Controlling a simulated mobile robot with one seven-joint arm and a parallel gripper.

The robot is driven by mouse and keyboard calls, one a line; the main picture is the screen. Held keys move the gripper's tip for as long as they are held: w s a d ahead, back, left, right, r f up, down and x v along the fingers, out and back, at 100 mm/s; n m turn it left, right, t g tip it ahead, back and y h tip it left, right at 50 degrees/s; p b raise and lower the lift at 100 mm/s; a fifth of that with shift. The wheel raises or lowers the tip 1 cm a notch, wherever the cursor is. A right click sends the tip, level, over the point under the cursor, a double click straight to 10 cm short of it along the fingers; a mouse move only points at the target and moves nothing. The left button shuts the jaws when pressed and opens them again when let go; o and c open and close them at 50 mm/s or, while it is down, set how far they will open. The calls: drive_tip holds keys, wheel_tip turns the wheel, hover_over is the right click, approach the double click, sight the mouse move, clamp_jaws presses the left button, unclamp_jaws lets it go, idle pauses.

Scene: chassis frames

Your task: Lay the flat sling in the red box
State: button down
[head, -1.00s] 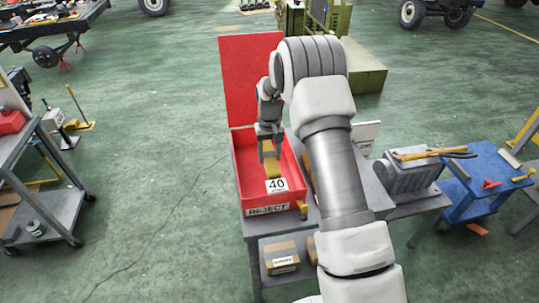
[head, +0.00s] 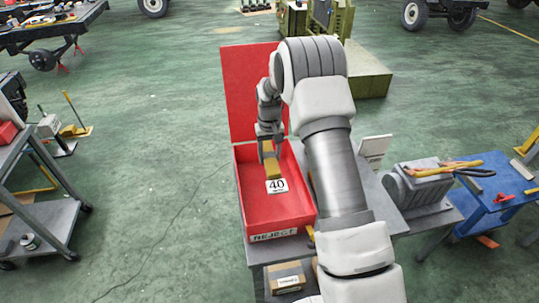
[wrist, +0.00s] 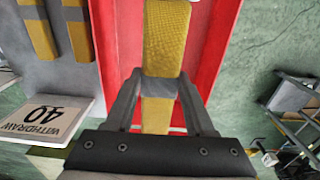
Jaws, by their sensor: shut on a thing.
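The open red box (head: 283,223), marked REJECT, stands on a grey bench with its lid raised at the back. My gripper (head: 268,156) is shut on the yellow flat sling (head: 272,173), which has a white tag reading 40 (head: 277,186) at its near end. The sling shows over the box interior; I cannot tell whether it touches the floor of the box. In the wrist view my gripper (wrist: 158,86) grips the sling (wrist: 164,40) at a grey band in its middle, with the red box (wrist: 215,45) behind.
Two more yellow straps (wrist: 76,25) with grey bands lie on the bench beside the box. A card reading WITHDRAW 40 (wrist: 48,118) is near them. A grey machine part (head: 418,183) and a blue table (head: 510,190) stand right. A grey cart (head: 45,215) stands left; green floor is clear between.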

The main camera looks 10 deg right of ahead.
wheel_tip(320, 180, down, 9)
drive_tip(key=b, duration=0.4)
drive_tip(key=shift+r, duration=0.2)
idle(0.3)
drive_tip(key=shift+c, duration=0.9)
unclamp_jaws()
wheel_tip(320, 180, up, 17)
drive_tip(key=shift+f+b, duration=0.1)
drive_tip(key=shift+b, duration=0.55)
drive_tip(key=shift+r, duration=0.3)
